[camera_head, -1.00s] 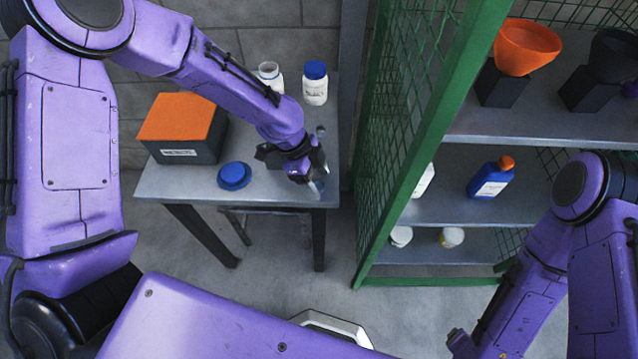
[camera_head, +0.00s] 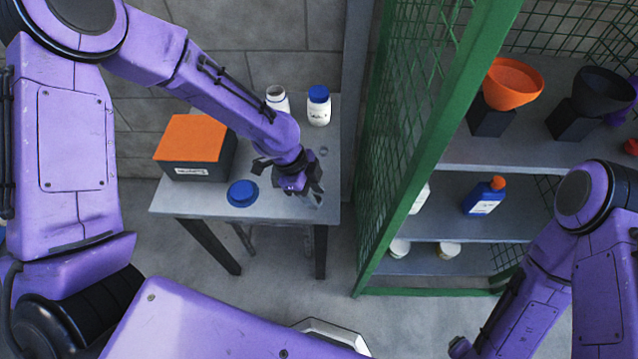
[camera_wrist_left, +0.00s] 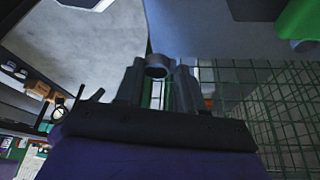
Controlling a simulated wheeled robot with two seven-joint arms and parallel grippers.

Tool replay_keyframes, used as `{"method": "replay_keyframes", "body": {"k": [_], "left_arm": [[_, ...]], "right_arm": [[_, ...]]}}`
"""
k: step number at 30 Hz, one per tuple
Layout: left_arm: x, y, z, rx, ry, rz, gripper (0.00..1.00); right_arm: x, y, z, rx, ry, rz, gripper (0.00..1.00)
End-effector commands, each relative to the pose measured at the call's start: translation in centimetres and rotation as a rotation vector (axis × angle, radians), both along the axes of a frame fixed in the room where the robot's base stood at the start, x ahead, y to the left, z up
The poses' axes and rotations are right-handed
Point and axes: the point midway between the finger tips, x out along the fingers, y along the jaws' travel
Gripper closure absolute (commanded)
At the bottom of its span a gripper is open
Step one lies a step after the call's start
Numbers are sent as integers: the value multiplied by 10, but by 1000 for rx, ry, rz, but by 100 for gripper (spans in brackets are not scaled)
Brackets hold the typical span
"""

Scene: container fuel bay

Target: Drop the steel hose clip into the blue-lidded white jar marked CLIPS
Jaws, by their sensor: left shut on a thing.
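My left gripper (camera_head: 314,195) is above the front right part of the grey table. In the left wrist view its fingers (camera_wrist_left: 157,88) are shut on a small dark grey ring, apparently the steel hose clip (camera_wrist_left: 157,68). A white jar with a blue lid (camera_head: 318,107) stands at the back of the table. An open white jar (camera_head: 277,98) stands left of it, partly behind my left arm. Their labels are too small to read. A loose blue lid (camera_head: 242,193) lies near the table's front. My right gripper (camera_head: 460,347) barely shows at the bottom edge.
A dark box with an orange top (camera_head: 195,148) stands on the table's left. A small grey ring (camera_head: 323,150) lies on the table in front of the blue-lidded jar. A green mesh cage with shelves (camera_head: 440,150) closes off the right side.

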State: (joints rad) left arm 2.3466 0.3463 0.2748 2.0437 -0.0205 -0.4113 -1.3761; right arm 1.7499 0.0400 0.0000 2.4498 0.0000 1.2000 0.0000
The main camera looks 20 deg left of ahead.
Motion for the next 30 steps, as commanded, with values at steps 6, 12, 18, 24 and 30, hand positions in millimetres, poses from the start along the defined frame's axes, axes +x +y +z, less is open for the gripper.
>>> {"method": "replay_keyframes", "body": {"k": [6, 12, 18, 24, 30], "left_arm": [[-58, 15, 59, -1, 3, 0, 90], [-98, 26, 71, 0, 0, 1, 90], [-111, 30, 72, 0, 0, 0, 90], [-112, 30, 71, 0, -1, -1, 90], [-98, 34, 65, 0, -6, 99, 90]], "right_arm": [[0, 0, 69, 0, 0, 0, 27], [0, 0, 89, 0, 0, 0, 27], [0, 0, 92, 0, 0, 0, 27], [0, 0, 91, 0, 0, 0, 27], [0, 0, 80, 0, 0, 0, 27]]}}
